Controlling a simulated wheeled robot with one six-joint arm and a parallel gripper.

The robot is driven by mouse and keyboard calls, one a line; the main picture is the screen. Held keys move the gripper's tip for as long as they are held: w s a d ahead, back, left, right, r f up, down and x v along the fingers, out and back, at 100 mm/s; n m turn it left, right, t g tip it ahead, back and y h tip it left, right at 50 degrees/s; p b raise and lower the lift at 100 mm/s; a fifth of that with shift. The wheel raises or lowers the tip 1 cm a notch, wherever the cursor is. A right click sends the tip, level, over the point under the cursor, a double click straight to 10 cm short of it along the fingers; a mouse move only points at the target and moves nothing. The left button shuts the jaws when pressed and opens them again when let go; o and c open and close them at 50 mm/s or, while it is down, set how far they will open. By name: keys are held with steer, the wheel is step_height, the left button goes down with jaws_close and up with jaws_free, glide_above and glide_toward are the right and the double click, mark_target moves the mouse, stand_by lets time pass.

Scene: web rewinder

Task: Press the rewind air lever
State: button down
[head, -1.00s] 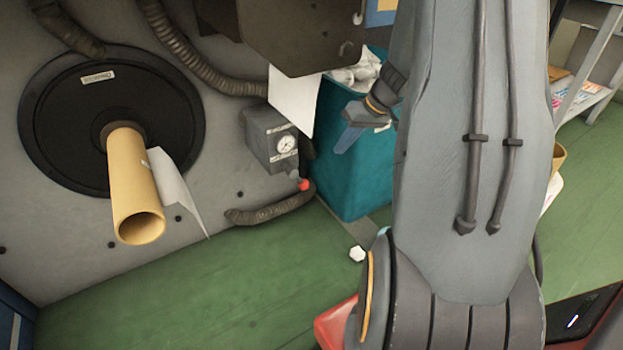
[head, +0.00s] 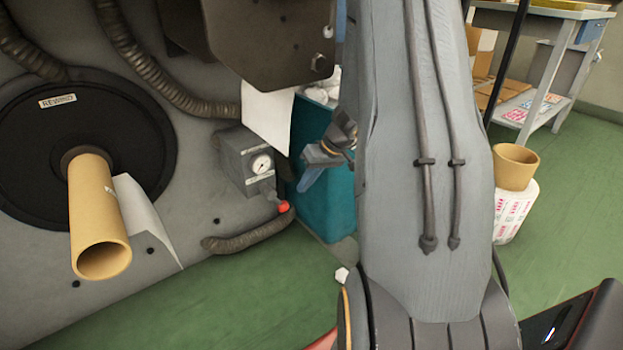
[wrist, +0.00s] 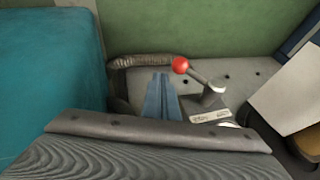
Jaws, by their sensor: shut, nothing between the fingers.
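The rewind air lever (head: 283,206) has a red ball knob on a short metal arm. It sticks out from the bottom of a grey valve box (head: 235,153) with a round gauge (head: 261,164), on the machine's side. In the wrist view the red knob (wrist: 180,65) is just right of and beyond the fingertips. My gripper (head: 309,183) is shut and empty, with blue fingers, to the right of the knob in the head view. Its closed blue fingers also show in the wrist view (wrist: 161,82). I see no contact with the lever.
A teal bin (head: 333,207) stands behind my gripper. A tan core tube (head: 97,220) juts from the black rewind disc (head: 150,120) at left. A white sheet (head: 268,122) hangs above the valve box. A ribbed hose (head: 245,238) runs below the lever.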

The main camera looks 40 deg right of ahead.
mark_target(280, 203)
steer(key=shift+w+a+f+b, duration=0.2)
steer(key=shift+a+f+b, duration=0.25)
steer(key=shift+a+f, duration=0.4)
steer(key=shift+w+a+f+b, duration=0.2)
steer(key=shift+a+f+b, duration=0.3)
steer(key=shift+a, duration=0.45)
steer(key=shift+d+f, duration=0.15)
steer(key=shift+f, duration=0.05)
